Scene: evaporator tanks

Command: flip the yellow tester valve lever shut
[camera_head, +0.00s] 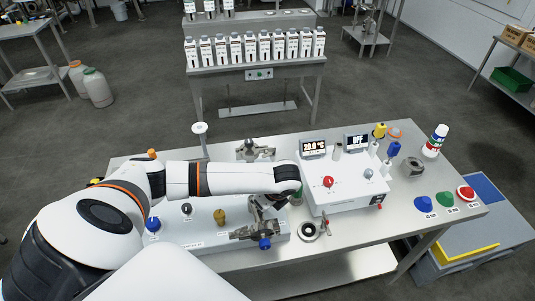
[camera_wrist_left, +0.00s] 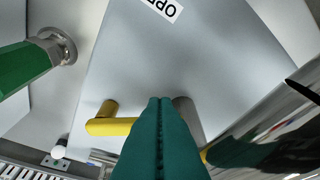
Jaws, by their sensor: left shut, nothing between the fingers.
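The yellow lever (camera_wrist_left: 110,126) shows in the left wrist view, just left of my fingertips, as a short bent yellow bar against a grey panel. A small bit of yellow also shows right of the fingers. My left gripper (camera_wrist_left: 160,102) has its teal fingers pressed together and empty, close beside the lever; I cannot tell whether they touch it. In the head view my left gripper (camera_head: 266,206) is low over the bench, left of the white box, and the lever cannot be made out there.
A white label with partly cut-off lettering (camera_wrist_left: 159,9) is on the panel. A green handle (camera_wrist_left: 25,66) stands at left. In the head view, the white box (camera_head: 344,187) with displays is right of the gripper, and a blue knob (camera_head: 265,244) and metal fitting are below it.

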